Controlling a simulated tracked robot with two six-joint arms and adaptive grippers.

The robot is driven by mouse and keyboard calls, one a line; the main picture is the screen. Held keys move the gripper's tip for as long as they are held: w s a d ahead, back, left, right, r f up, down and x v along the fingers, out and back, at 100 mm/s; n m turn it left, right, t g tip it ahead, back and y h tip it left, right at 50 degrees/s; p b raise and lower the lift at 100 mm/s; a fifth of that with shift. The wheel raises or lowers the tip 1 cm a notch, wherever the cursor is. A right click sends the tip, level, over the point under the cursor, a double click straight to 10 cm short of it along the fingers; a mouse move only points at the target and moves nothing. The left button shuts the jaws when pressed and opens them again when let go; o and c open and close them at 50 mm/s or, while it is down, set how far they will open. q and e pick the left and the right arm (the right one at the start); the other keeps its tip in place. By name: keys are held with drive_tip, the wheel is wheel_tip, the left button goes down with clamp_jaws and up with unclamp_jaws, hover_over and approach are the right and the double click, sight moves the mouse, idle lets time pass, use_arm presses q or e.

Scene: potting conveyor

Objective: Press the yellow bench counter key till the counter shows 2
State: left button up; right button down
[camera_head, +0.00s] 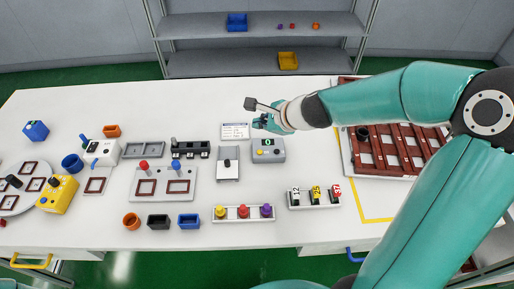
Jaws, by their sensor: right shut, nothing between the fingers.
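The bench counter (279,144) is a small grey box on the white bench, near the middle of the head view. Its small dark display (268,142) shows a green figure that looks like 0. The yellow key (260,152) is on the left of its face, with a second, grey-looking key (277,152) to the right. My right gripper (259,122) is shut and empty, just behind and above the counter in the picture. It appears apart from the yellow key. My left gripper is out of view.
A printed card (235,131) and a grey lever unit (228,168) stand left of the counter. A strip of coloured knobs (230,213) and a numbered block rack (305,205) lie in front. A brown-celled tray (398,175) is at right, partly behind my right arm.

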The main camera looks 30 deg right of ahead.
sight(261, 153)
drive_tip(key=shift+s+d, duration=0.1)
wheel_tip(261, 153, down, 9)
drive_tip(key=b, duration=0.8)
drive_tip(key=shift+r+b, duration=0.1)
drive_tip(key=shift+b, duration=0.3)
idle(0.8)
drive_tip(key=shift+f+b, duration=0.35)
drive_tip(key=shift+f+b, duration=0.35)
drive_tip(key=shift+b, duration=0.05)
idle(0.6)
drive_tip(key=shift+r, duration=0.1)
drive_tip(key=shift+r+p, duration=0.7)
drive_tip(key=shift+p, duration=0.15)
wheel_tip(261, 153, up, 5)
drive_tip(key=p, duration=0.5)
